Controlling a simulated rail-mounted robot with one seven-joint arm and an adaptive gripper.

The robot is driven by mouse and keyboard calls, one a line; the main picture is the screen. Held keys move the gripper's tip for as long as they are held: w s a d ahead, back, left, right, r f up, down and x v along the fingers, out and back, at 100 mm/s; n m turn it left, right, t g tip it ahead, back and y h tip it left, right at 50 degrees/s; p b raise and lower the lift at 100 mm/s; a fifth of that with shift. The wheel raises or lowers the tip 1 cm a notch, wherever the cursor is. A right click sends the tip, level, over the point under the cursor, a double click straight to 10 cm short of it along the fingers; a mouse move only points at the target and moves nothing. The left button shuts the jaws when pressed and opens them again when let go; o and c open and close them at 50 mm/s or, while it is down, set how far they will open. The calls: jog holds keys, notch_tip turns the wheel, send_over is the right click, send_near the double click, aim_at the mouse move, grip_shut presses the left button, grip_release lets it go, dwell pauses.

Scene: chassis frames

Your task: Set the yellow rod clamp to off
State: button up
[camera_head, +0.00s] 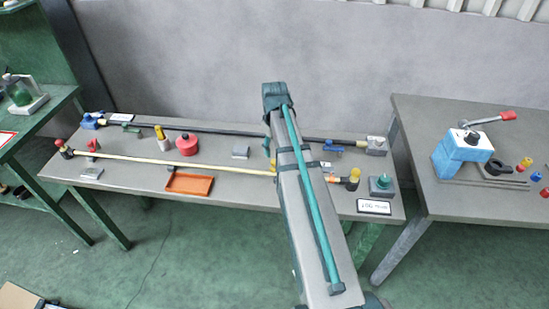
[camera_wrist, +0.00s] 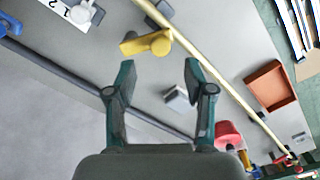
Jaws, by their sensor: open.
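In the wrist view the yellow rod clamp (camera_wrist: 150,43) sits on or against a pale yellow rod (camera_wrist: 215,80), with its lever pointing left. My gripper (camera_wrist: 159,64) is open, its two fingers either side of and just short of the clamp, with nothing between them. In the head view my arm hides my gripper and probably this clamp; the pale rod (camera_head: 130,158) runs along the front of the bench and passes behind my arm.
A dark rod (camera_wrist: 60,70) runs parallel behind, with a blue clamp (camera_head: 324,145). A grey block (camera_wrist: 178,97), an orange tray (camera_wrist: 272,85) and a red round pot (camera_head: 187,144) lie nearby. A right-hand bench holds a blue lever device (camera_head: 462,152).

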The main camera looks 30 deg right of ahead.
aim_at(274, 161)
jog(key=shift+f+p, duration=0.6)
jog(key=shift+f, duration=2.45)
jog(key=shift+c, duration=0.3)
grip_shut()
